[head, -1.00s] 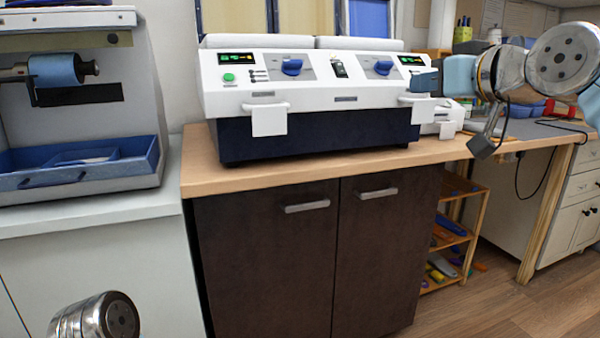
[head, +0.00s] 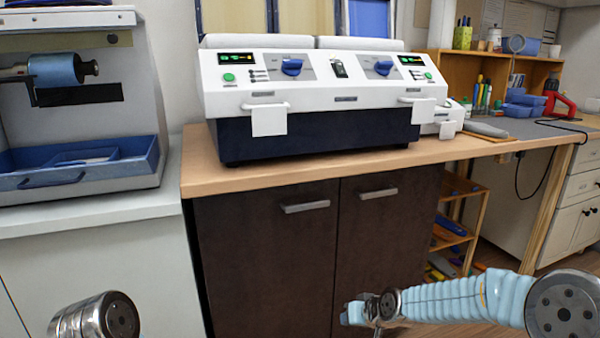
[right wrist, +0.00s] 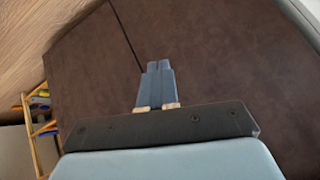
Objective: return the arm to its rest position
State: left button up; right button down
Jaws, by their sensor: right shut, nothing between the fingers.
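My right arm comes in from the lower right of the head view, lowered in front of the cabinet. My right gripper (head: 350,314) is at its left end, low by the dark cabinet doors. In the right wrist view its two blue-grey fingers (right wrist: 158,84) are together with nothing between them. The dark brown cabinet doors (right wrist: 210,50) fill most of that view behind the fingers. Only a metal joint of my left arm shows at the lower left of the head view; my left gripper is out of the frame.
A white and dark blue forming machine (head: 318,110) stands on the wooden counter (head: 300,177). The dark cabinet (head: 265,255) is below. A grey machine with a blue tray (head: 80,165) is at the left.

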jog(key=s+f+m+g, duration=0.1)
jog(key=s+f, duration=0.4)
jog(key=f, duration=0.2)
jog(key=s+f+g, duration=0.1)
jog(key=s+f, duration=0.3)
jog(key=f, duration=0.3)
jog(key=s+f+g, duration=0.1)
jog(key=s+f, duration=0.2)
jog(key=s, duration=0.3)
jog(key=s+a+f+m+g, duration=0.1)
jog(key=s+f+g, duration=0.1)
jog(key=s+f, duration=0.2)
jog(key=s+f+g, duration=0.1)
jog(key=s+f, duration=0.3)
jog(key=s, duration=0.6)
jog(key=shift+s+a+m, duration=0.15)
jog(key=shift+m, duration=0.15)
